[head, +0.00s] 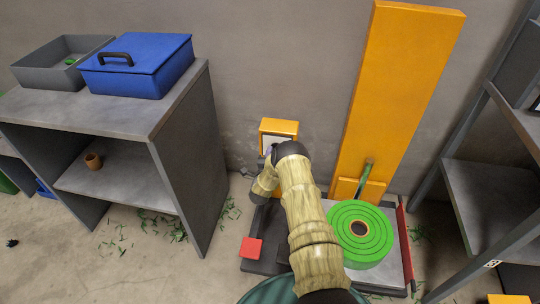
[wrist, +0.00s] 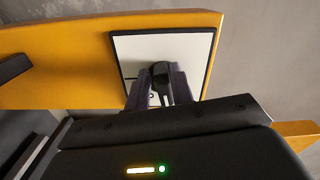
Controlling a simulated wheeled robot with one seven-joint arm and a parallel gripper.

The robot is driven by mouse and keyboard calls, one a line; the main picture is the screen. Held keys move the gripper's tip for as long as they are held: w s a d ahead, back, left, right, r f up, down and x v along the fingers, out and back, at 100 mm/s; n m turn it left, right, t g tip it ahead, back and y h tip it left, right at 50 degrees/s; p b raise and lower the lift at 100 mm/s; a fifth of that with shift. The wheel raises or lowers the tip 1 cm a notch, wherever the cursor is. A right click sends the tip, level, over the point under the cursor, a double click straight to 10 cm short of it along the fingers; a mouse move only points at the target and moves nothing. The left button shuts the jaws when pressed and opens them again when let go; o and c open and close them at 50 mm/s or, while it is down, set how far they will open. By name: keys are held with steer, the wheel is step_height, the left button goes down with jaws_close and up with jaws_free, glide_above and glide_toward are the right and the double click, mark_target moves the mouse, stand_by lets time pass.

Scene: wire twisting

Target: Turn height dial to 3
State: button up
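The height dial (wrist: 160,73) is a black knob on a white, black-framed panel (wrist: 200,52) in the wrist view. The panel is on a yellow housing (wrist: 60,62). My gripper (wrist: 162,82) has its two dark purplish fingers on either side of the knob, with the tips close to it. I cannot tell whether they press on it. No numbers on the panel are legible. In the head view the yellow box (head: 279,127) stands by the wall; my arm hides the dial and most of the panel, and my gripper's fingertips are hidden too.
A green coil (head: 372,222) lies on the machine's base beside a tall orange board (head: 398,80). A red square (head: 251,248) is at the base's left. A grey shelf (head: 185,115) with a blue box (head: 150,72) stands left; another shelf (head: 480,200) stands right.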

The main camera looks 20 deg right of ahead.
steer(key=shift+o, duration=1.1)
steer(key=shift+s, duration=0.1)
steer(key=p+v, duration=0.5)
steer(key=v, duration=1.2)
steer(key=shift+a, duration=0.2)
